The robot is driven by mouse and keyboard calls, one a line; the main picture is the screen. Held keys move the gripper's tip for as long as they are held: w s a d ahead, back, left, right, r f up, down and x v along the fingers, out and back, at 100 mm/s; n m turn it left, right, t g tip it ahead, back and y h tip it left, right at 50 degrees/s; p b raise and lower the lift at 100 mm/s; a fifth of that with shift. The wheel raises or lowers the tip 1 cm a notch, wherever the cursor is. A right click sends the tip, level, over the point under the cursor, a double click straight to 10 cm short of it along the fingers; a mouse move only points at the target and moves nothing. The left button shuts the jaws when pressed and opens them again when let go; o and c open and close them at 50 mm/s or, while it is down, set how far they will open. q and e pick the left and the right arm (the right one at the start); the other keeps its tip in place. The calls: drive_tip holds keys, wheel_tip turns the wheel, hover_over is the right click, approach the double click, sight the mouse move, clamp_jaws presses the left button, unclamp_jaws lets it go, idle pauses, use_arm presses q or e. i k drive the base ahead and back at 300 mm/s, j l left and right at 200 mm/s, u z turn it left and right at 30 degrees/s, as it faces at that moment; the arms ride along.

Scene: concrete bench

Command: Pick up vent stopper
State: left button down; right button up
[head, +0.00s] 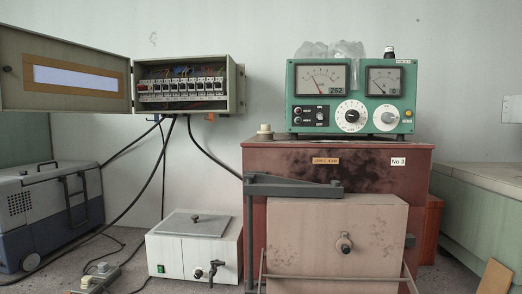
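A small pale knob-like plug (265,130), which looks like the vent stopper, stands upright at the left end of the top of the dark red furnace (375,185). It is left of the green meter unit (349,97), with a small gap between them. Whether it sits in a hole cannot be seen. Neither of my grippers is in view.
A beige door block (337,225) and a dark metal bracket (292,188) stand before the furnace. An open fuse box (186,87) hangs on the wall at left, with cables below. A white lidded bath (180,250) and grey case (52,213) stand lower left.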

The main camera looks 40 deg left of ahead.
sight(265, 129)
drive_tip(key=u, duration=1.35)
